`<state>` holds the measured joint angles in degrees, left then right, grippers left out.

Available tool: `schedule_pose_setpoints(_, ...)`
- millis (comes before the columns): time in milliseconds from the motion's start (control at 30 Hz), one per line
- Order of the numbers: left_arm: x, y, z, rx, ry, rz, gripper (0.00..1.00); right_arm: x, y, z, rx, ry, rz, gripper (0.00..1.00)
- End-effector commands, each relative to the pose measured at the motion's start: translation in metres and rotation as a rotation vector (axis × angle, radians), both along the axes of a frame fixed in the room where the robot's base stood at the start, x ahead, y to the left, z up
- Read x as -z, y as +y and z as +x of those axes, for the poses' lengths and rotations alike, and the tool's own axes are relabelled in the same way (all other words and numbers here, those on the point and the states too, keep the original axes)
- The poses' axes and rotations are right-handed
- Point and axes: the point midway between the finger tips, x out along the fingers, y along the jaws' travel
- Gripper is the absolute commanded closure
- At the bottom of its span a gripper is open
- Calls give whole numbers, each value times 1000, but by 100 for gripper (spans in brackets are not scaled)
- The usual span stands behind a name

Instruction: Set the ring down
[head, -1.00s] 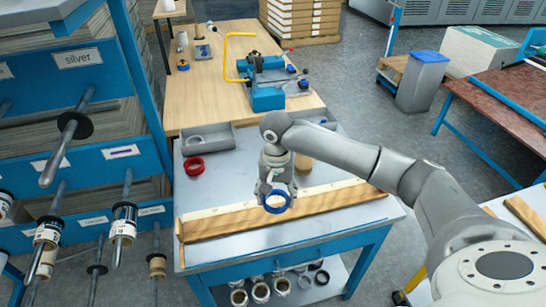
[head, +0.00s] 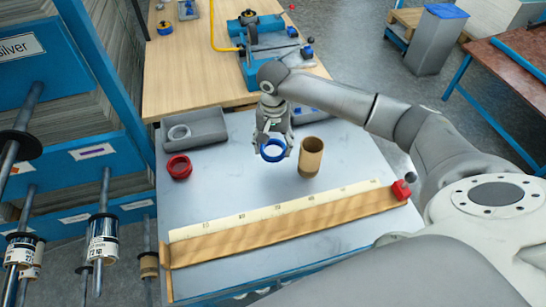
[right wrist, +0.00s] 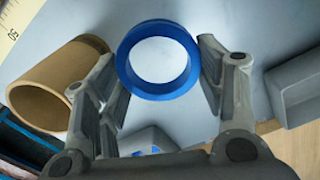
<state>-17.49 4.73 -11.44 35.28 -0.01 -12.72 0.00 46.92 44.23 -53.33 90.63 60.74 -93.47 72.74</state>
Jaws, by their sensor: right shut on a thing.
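A blue ring (head: 273,157) is held between the fingers of my right gripper (head: 274,147), over the grey tabletop (head: 230,180). In the right wrist view, the blue ring (right wrist: 160,91) shows its round opening, with one finger of the gripper (right wrist: 160,70) on each side of it. Bare grey surface shows through the opening. I cannot tell whether the ring touches the tabletop or hangs just above it. My left gripper is not in view.
A brown cardboard tube (head: 311,158) stands right of the ring. A red ring (head: 179,168) and a grey tray (head: 200,126) are at the left. A wooden bar with a scale (head: 290,229) crosses the front, with a red block (head: 401,190) at its right end. Tabletop between is clear.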

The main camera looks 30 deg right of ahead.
Motion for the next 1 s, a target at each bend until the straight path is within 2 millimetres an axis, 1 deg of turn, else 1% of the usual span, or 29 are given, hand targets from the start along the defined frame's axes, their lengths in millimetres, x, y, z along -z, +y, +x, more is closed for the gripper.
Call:
schedule_pose_setpoints(33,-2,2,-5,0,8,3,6,10,0,-1,2,4,0,62)
schedule_pose_setpoints(100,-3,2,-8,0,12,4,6,22,0,-1,1,3,0,62)
schedule_pose_setpoints(200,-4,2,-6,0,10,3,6,32,0,0,1,0,0,62)
schedule_pose_setpoints(267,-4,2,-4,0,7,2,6,37,0,0,1,0,0,62)
schedule_pose_setpoints(500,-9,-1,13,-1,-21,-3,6,68,0,0,1,1,0,62)
schedule_pose_setpoints(667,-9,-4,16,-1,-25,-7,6,73,0,0,0,-1,0,62)
schedule_pose_setpoints(900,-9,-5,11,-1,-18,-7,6,75,0,0,0,-1,-1,62)
schedule_pose_setpoints(933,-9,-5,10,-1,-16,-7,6,76,0,0,0,-1,-1,36)
schedule_pose_setpoints(1000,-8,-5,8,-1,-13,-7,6,75,0,0,0,-1,-1,27)
